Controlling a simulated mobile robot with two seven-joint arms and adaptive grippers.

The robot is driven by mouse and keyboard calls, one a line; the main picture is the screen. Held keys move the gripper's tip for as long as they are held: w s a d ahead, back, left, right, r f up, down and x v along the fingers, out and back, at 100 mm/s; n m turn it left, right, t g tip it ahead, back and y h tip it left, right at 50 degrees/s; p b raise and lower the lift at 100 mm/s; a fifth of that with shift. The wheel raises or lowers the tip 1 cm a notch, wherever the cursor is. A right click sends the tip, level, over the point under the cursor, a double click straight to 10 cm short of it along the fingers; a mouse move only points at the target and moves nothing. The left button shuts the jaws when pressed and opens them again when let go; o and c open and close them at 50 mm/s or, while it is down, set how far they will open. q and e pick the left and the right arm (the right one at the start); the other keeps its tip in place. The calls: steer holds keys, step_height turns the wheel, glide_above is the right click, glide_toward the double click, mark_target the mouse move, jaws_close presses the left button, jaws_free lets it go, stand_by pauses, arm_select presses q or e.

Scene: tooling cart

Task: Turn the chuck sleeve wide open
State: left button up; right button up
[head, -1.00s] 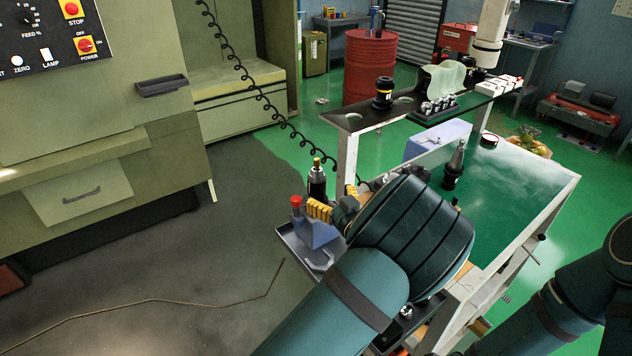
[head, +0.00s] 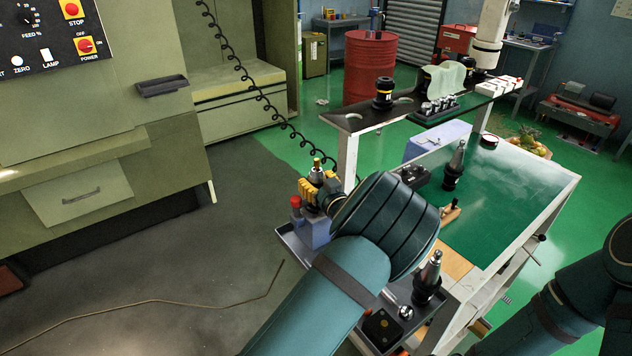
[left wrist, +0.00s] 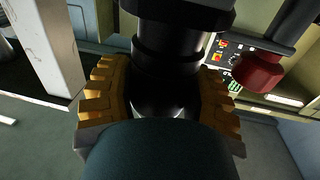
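In the left wrist view the black chuck sleeve (left wrist: 170,65) lies between the two fingers of my left gripper (left wrist: 165,100), one finger on each side. Both fingers look very close to it; whether they press on it is too dark to tell. The right gripper is out of view; only my right arm shows.
A tapered tool holder (head: 428,280) stands near my left forearm. The raised shelf (head: 350,121) is behind the gripper. Green cart top (head: 515,190) is largely clear.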

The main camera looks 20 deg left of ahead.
arm_select(q)
steer(key=shift+c, duration=1)
steer(key=shift+n+g+y, duration=0.6)
steer(key=shift+g, duration=0.1)
steer(key=o, duration=1.2)
steer(key=v, duration=1.2)
